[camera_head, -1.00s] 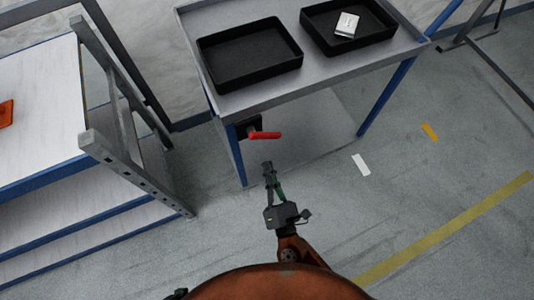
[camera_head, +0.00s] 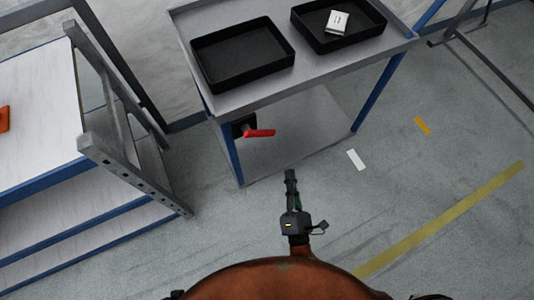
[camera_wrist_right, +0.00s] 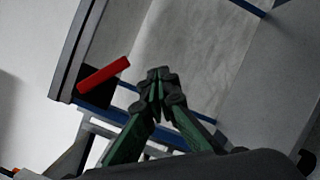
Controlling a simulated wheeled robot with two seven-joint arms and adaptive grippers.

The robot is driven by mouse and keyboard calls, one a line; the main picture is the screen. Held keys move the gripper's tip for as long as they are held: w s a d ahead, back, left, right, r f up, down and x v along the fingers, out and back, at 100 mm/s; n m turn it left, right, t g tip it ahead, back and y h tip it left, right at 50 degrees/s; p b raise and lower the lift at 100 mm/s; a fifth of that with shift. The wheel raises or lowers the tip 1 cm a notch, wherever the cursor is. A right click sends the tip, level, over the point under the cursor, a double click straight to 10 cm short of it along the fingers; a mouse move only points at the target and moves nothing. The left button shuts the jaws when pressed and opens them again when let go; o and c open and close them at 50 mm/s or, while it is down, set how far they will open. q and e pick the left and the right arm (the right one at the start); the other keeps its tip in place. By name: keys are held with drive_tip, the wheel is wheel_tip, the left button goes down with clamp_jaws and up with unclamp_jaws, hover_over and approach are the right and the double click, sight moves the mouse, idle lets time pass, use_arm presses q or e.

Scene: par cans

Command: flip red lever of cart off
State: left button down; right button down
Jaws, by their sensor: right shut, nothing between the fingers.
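The red lever (camera_head: 259,133) sticks out to the right from a black mount (camera_head: 241,126) on the front left leg of the cart (camera_head: 222,104), below its top. It also shows in the right wrist view (camera_wrist_right: 103,75), left of the fingertips. My right gripper (camera_head: 290,174) is shut and empty. It is in front of the cart, below and right of the lever, and apart from it. The fingertips also meet in the right wrist view (camera_wrist_right: 157,82). My left gripper is not in view.
Two black trays stand on the cart top, a left one (camera_head: 243,55) and a right one (camera_head: 338,22) holding a small white box (camera_head: 338,21). A shelf unit (camera_head: 100,155) with a grey metal frame stands left of the cart. The floor to the right is clear, with a yellow line (camera_head: 440,222).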

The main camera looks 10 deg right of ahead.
drive_tip(key=s+d+f+m+g+h, duration=0.3)
drive_tip(key=s+d+f+m+g, duration=0.25)
drive_tip(key=d, duration=0.45)
drive_tip(key=s+d+f+m+g+h, duration=0.35)
drive_tip(key=d+f+m, duration=0.35)
drive_tip(key=d+m, duration=0.25)
drive_tip(key=s+d+f+m+g+y, duration=0.2)
drive_tip(key=s+f+m+g+y, duration=0.3)
drive_tip(key=s+f, duration=0.6)
drive_tip(key=s+a+m+g+y, duration=0.3)
drive_tip(key=s+a, duration=0.3)
drive_tip(key=s, duration=0.6)
drive_tip(key=shift+s+a+m+g, duration=0.25)
drive_tip(key=shift+a+m+g, duration=0.15)
drive_tip(key=shift+m+g, duration=0.35)
